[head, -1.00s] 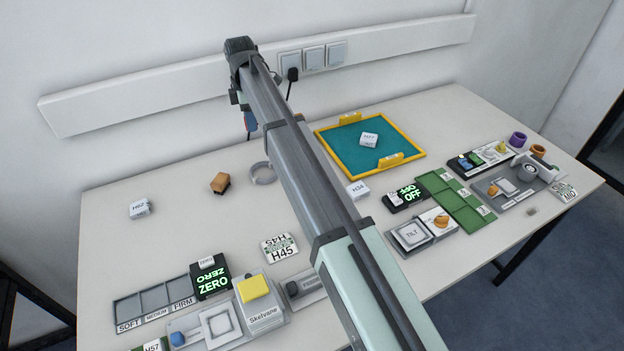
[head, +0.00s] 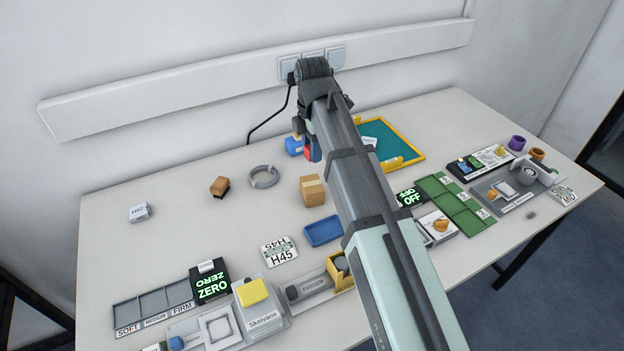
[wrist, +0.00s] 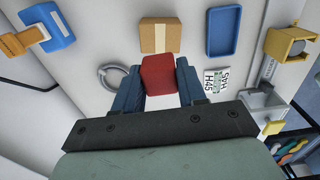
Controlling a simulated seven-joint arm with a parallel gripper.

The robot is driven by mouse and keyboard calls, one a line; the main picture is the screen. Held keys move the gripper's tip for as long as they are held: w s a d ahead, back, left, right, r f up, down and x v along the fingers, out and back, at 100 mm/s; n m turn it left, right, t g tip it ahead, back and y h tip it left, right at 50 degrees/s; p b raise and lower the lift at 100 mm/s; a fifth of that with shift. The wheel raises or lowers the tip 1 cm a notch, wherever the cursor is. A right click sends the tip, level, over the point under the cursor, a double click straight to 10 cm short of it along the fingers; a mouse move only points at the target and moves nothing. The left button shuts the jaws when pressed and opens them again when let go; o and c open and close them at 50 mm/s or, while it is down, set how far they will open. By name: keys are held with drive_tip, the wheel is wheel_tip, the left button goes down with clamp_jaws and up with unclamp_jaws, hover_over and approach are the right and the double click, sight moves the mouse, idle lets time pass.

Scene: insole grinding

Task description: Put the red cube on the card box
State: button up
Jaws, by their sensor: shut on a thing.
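The red cube (wrist: 158,75) is held between the two blue fingers of my gripper (wrist: 159,85) in the wrist view. In the head view a bit of the red cube (head: 308,153) shows at my gripper (head: 310,155), above the back of the table. The card box (head: 313,191) is a brown box with a pale tape strip, standing on the table to the front of my gripper. In the wrist view the card box (wrist: 160,36) lies just beyond the cube, its lower edge partly behind it. The cube's height over the table is hard to tell.
A grey ring (head: 264,177) lies left of the card box, and a blue tray (head: 323,231) in front of it. A blue item (head: 293,146) stands behind, near the wall. A brown block (head: 219,186) is further left. My arm hides part of the green mat (head: 398,143).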

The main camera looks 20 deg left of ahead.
sight(312, 183)
drive_tip(key=shift+f, duration=4.7)
drive_tip(key=shift+f, duration=0.15)
drive_tip(key=o, duration=1)
wheel_tip(312, 183, up, 12)
drive_tip(key=shift+r, duration=0.2)
